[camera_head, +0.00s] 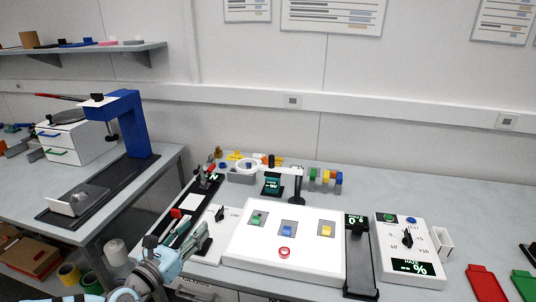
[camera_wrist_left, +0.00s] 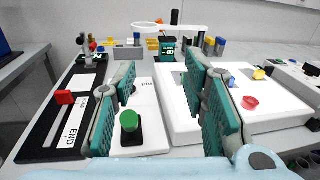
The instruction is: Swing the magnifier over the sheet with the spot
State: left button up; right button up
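The magnifier is a white ring (camera_head: 247,165) on a white arm fixed to a dark post (camera_head: 299,188) behind the white light box (camera_head: 250,258). It points left, away from the box's top; the ring also shows in the left wrist view (camera_wrist_left: 147,25). On the box lie grey squares with a green piece (camera_head: 258,218), a blue piece (camera_head: 287,230) and a yellow piece (camera_head: 326,230). I cannot make out which has a spot. My left gripper (camera_head: 194,232) is open and empty left of the box; its fingers are apart in the wrist view (camera_wrist_left: 162,78). My right gripper is out of view.
A red button (camera_head: 284,253) sits at the box's front. A green-topped knob (camera_wrist_left: 129,121) shows between my left fingers, beyond them on a white panel. A black slide panel (camera_wrist_left: 55,118) is to the left. A dial unit (camera_head: 408,262) stands to the right.

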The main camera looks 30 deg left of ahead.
aim_at(270, 166)
jog(key=i, duration=0.85)
jog(key=z, duration=0.05)
